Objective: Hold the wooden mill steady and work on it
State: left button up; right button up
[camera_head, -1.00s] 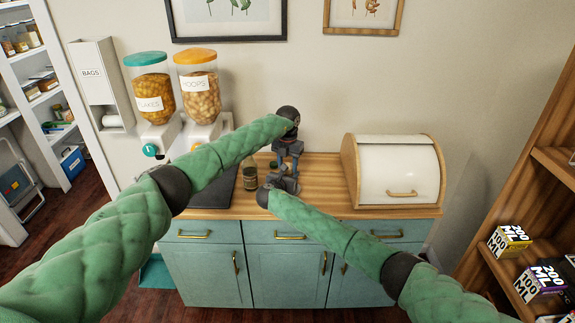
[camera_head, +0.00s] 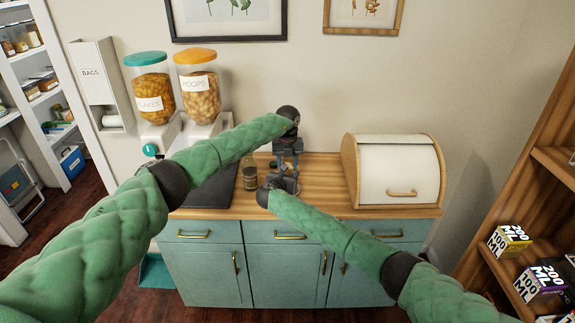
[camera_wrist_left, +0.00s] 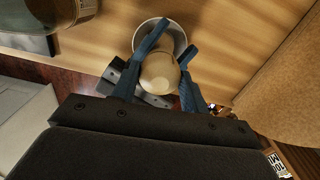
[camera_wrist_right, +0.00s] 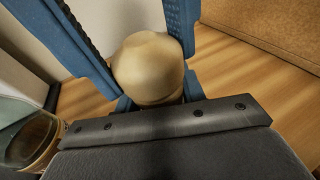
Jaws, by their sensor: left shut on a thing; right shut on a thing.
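The wooden mill is pale and rounded. It shows between the blue fingers of my left gripper in the left wrist view (camera_wrist_left: 159,73), with a pale round dish or rim (camera_wrist_left: 178,38) around or below it. My left gripper (camera_head: 288,160) comes from above and is shut on the mill's upper part. My right gripper (camera_head: 287,184) is lower, near the counter top, and is shut on the mill, whose rounded top shows between its fingers in the right wrist view (camera_wrist_right: 148,65). In the head view the grippers hide most of the mill.
The wooden counter (camera_head: 325,190) carries a bottle (camera_head: 249,174) left of the grippers, a dark mat (camera_head: 212,192), cereal dispensers (camera_head: 197,97) and a white-fronted bread box (camera_head: 398,170) to the right. A wall stands behind. Some counter is clear before the bread box.

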pick_arm(q)
jog(key=shift+n, duration=0.8)
jog(key=o, duration=1)
jog(key=shift+a, duration=0.1)
